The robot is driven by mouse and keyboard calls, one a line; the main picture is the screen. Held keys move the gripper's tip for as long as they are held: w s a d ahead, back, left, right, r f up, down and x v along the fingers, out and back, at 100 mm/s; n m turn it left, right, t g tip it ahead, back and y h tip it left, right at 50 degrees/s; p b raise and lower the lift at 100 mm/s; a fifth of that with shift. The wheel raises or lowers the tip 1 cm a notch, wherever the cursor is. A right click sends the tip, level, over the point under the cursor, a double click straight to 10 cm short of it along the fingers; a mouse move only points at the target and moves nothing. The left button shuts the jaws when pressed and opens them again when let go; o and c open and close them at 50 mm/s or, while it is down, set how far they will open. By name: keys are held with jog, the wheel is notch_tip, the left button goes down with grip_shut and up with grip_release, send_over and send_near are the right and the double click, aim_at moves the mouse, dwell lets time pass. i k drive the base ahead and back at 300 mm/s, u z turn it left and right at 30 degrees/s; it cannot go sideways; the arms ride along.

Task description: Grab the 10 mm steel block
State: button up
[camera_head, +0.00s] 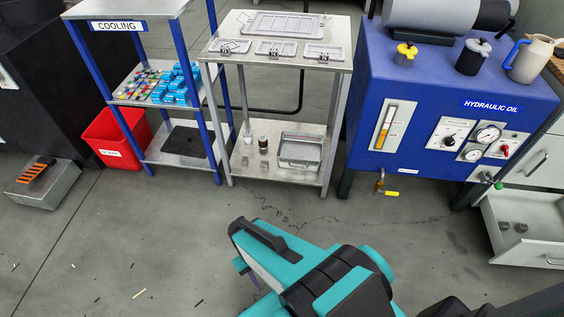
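On the lower shelf of the middle metal table, small grey metal pieces sit near the left side: one grey block (245,160) and another (264,164) to its right. A small white container (247,136) and a dark one (262,143) stand behind them. Which piece is the 10 mm steel block I cannot tell; no size marks are readable. Two small grey pieces (513,227) also lie in an open drawer at the right. My teal and black arm fills the bottom middle, well apart from the shelf. My gripper's fingers do not show.
A metal tray (300,152) stands on the same lower shelf. Left is the COOLING rack (178,142) with a red bin (120,140). Right is the blue hydraulic oil unit (430,95) and the open drawer (535,235). Open grey floor lies in front of the table.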

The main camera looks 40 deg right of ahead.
aim_at(263, 164)
jog(key=z, duration=0.75)
jog(key=k, duration=1)
jog(key=i, duration=0.85)
